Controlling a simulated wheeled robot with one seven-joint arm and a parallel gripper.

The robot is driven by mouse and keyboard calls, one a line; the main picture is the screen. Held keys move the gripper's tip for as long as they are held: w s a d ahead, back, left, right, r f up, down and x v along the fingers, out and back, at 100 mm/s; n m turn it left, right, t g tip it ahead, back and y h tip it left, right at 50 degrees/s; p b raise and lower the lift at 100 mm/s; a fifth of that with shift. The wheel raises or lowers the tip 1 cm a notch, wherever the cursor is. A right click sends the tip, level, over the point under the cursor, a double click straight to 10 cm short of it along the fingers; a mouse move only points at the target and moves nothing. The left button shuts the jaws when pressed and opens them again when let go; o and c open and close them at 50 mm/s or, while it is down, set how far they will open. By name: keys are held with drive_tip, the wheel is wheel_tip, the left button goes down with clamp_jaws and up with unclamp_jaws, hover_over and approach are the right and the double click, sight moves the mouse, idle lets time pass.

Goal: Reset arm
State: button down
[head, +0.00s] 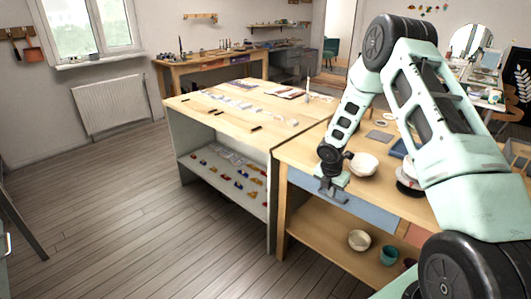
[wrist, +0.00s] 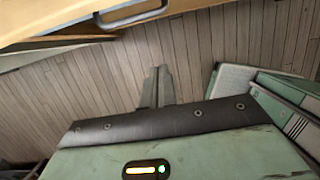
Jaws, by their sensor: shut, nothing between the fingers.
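My pale green arm (head: 425,110) reaches up on the right of the head view and bends down toward the front of the wooden workbench (head: 300,150). My gripper (head: 331,194) hangs by the bench's front edge, in front of the drawers. In the wrist view its two grey fingers (wrist: 157,75) lie together over the plank floor. They are shut and hold nothing.
A white bowl (head: 363,164) and a blue tray (head: 398,149) are on the bench close to my arm. A cream bowl (head: 359,240) and a teal cup (head: 389,255) stand on the lower shelf. The floor (head: 130,215) at left is clear.

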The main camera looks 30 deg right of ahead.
drive_tip(key=s+a+r+m, duration=0.2)
drive_tip(key=a+r, duration=0.3)
drive_tip(key=a, duration=0.3)
drive_tip(key=s+a+r+m+y, duration=0.1)
drive_tip(key=a+r+m, duration=0.1)
drive_tip(key=a+r, duration=0.45)
drive_tip(key=s+a+r+m, duration=0.2)
drive_tip(key=a+r, duration=0.1)
drive_tip(key=a, duration=0.7)
drive_tip(key=s+a+r+m, duration=0.2)
drive_tip(key=s+a, duration=0.3)
drive_tip(key=s, duration=0.3)
drive_tip(key=s+a+r+m+y, duration=0.1)
drive_tip(key=s+a+r+m, duration=0.2)
drive_tip(key=s, duration=0.6)
drive_tip(key=s+a+r+m+g+y, duration=0.1)
drive_tip(key=s+a+r+m, duration=0.2)
drive_tip(key=s+a, duration=0.5)
drive_tip(key=shift+s+r, duration=0.25)
drive_tip(key=shift+r, duration=0.6)
